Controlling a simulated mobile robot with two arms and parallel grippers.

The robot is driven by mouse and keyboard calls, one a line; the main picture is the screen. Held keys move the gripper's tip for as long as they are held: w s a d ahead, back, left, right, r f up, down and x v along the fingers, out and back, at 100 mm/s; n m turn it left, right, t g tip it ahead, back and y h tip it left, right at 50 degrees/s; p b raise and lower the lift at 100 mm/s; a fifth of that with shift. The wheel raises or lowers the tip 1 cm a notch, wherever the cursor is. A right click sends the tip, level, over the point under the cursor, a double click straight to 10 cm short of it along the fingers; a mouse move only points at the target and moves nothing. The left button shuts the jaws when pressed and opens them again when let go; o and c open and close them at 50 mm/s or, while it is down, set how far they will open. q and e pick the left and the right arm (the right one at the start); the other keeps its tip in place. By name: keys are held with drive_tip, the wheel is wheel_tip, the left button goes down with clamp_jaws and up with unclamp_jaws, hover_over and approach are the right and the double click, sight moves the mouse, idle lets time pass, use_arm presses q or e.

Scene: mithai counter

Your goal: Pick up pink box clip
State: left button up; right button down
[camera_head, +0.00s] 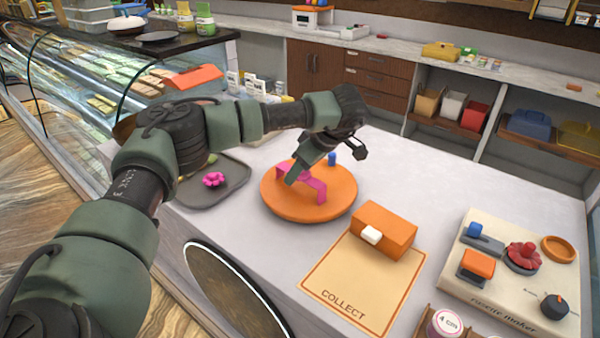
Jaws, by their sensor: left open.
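The pink box clip (316,188), a magenta bracket shape with bent-down ends, stands on the round orange turntable (290,207) in the middle of the counter. My left gripper (298,174) reaches down over the clip from above right, with its jaws open. A green finger covers part of the clip's middle, and I cannot tell whether it touches the clip. The other finger is hard to make out. My right gripper is not in view.
A small blue peg (332,158) stands at the turntable's back. A grey tray (222,191) with a pink flower piece is left. An orange box (384,229) sits on the COLLECT mat (345,292). A cream panel (481,288) with knobs is right. The counter behind the turntable is clear.

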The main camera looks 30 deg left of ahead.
use_arm(q)
drive_tip(key=shift+x, duration=1.55)
drive_tip(key=shift+r, duration=0.1)
clamp_jaws()
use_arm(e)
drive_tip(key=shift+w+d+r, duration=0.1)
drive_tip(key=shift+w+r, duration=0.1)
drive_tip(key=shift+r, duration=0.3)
use_arm(q)
drive_tip(key=shift+r, duration=0.1)
